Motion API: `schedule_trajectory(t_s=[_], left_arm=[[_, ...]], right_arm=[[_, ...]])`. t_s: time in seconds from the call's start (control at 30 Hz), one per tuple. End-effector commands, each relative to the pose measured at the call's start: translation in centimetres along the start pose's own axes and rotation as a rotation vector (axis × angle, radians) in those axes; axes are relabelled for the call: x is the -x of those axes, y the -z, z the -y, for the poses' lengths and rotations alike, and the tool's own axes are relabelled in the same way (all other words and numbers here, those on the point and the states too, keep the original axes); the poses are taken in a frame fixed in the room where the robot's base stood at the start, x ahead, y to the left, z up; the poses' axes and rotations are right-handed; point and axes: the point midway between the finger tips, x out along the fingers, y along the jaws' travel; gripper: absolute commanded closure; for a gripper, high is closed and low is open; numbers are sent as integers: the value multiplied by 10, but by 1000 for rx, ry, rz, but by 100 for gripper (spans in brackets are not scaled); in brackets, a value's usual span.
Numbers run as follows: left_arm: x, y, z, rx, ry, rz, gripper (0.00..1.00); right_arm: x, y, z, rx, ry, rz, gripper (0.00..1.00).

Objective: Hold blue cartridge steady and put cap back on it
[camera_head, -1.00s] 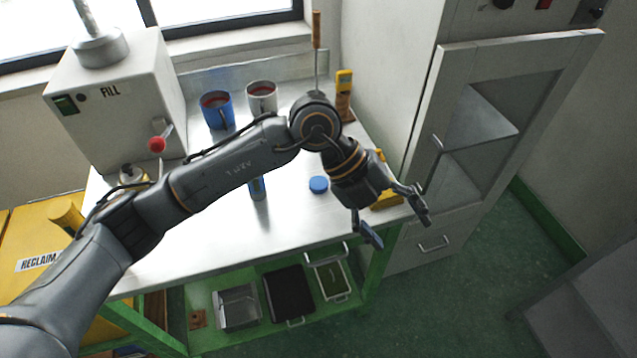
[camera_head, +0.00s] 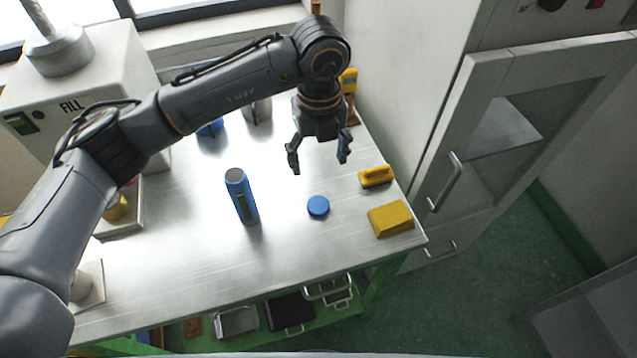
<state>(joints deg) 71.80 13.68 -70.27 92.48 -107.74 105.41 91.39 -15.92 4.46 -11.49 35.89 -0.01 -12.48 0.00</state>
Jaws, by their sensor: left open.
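The blue cartridge (camera_head: 241,196) stands on the metal table (camera_head: 180,270), with a grey top showing and no cap on it. The round blue cap (camera_head: 318,206) lies flat on the table to the right of the cartridge, apart from it. My left gripper (camera_head: 318,168) is open and empty, its fingers pointing down. It appears above the table, behind the cap in the picture and touching neither the cap nor the cartridge. My right gripper is not in view.
A yellow block (camera_head: 391,218) and a yellow-handled tool (camera_head: 375,176) lie at the table's right edge. The FILL machine (camera_head: 80,70) stands at the back left. Cups behind my arm are partly hidden. A cabinet (camera_head: 500,130) stands right of the table.

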Motion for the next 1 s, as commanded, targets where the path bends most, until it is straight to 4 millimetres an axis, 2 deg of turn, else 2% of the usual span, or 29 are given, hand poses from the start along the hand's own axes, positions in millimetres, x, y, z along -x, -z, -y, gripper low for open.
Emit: schedule_trajectory(t_s=[0.17,0.43,0.57,0.8,1.0], left_arm=[[0,1,0,-1,1,-1,29],[-6,1,0,-1,0,-4,29],[-27,2,0,0,-2,-7,29],[-72,2,0,0,-1,-5,29],[-86,1,0,-2,2,-2,29]], right_arm=[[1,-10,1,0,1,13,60],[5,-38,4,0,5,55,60],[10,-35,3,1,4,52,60],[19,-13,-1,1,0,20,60],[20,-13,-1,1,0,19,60]])
